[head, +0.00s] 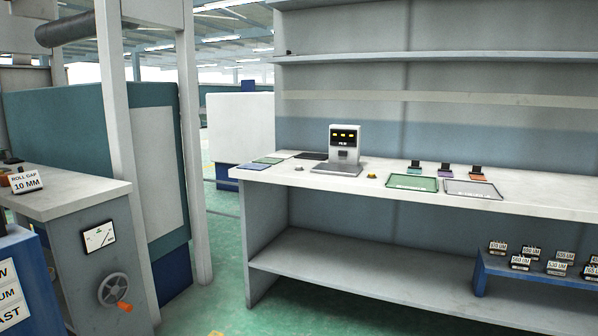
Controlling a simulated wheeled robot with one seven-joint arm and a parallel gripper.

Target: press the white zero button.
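A light grey gauge (344,143) with a dark display showing yellow marks stands upright on the white bench. A flat grey plate (337,169) lies at its foot. A small pale button-like piece (299,168) sits on the bench to the left of the plate. It is too small to tell whether it is the white zero button. A small yellow knob on a dark base (372,175) sits to the right of the plate. My gripper is not in view.
The bench (540,196) also holds a green tray (412,183), a grey tray (473,189) and several small dark-topped blocks. Labelled blocks stand on a blue rack (530,274) below. A handwheel (114,290) is at left. Green floor (222,258) is open between the benches.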

